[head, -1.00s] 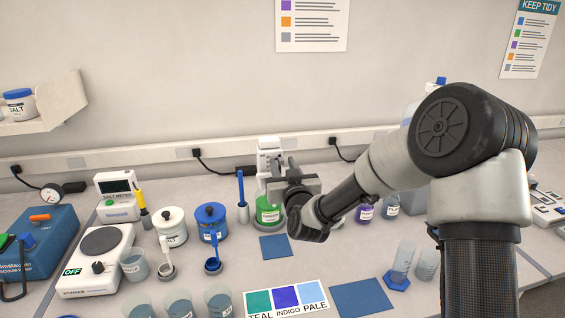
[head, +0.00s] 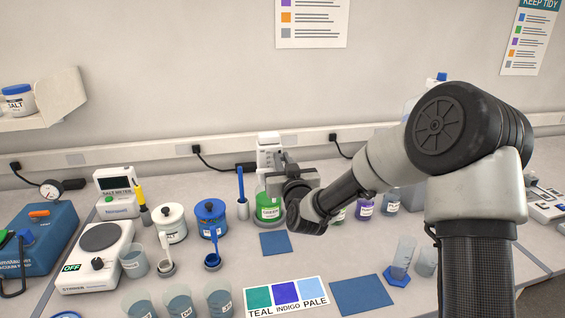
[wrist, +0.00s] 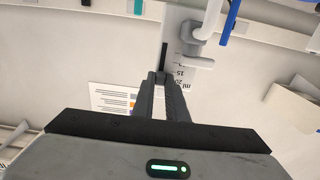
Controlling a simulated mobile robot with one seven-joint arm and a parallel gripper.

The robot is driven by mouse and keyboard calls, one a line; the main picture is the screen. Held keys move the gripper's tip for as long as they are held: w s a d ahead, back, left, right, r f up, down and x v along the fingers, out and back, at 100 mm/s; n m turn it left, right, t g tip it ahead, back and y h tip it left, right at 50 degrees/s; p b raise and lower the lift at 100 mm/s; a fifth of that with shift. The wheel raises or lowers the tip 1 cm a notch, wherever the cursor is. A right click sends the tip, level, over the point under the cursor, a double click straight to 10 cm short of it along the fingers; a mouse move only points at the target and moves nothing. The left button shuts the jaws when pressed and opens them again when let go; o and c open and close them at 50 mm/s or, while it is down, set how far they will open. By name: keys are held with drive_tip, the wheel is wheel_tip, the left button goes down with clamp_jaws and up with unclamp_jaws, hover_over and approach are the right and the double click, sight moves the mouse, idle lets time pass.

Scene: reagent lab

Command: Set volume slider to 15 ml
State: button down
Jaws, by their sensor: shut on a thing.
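The volume scale shows in the wrist view on a white dispenser body (wrist: 181,45), with ml markings that include 15 and 20.
A blue stick in a holder (head: 242,195) stands just left of the green bottle. Blue and white lidded jars (head: 211,218) are farther left. A blue mat (head: 275,243) lies clear in front.

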drive_tip(key=shift+f+b, duration=0.7)
drive_tip(key=shift+b, duration=0.05)
drive_tip(key=c, duration=1.8)
unclamp_jaws()
drive_tip(key=shift+o, duration=0.2)
drive_tip(key=shift+s, duration=0.15)
drive_tip(key=b+v, duration=0.1)
drive_tip(key=v, duration=1.6)
drive_tip(key=shift+b, duration=0.3)
drive_tip(key=shift+s+d+r, duration=0.1)
drive_tip(key=shift+r, duration=0.1)
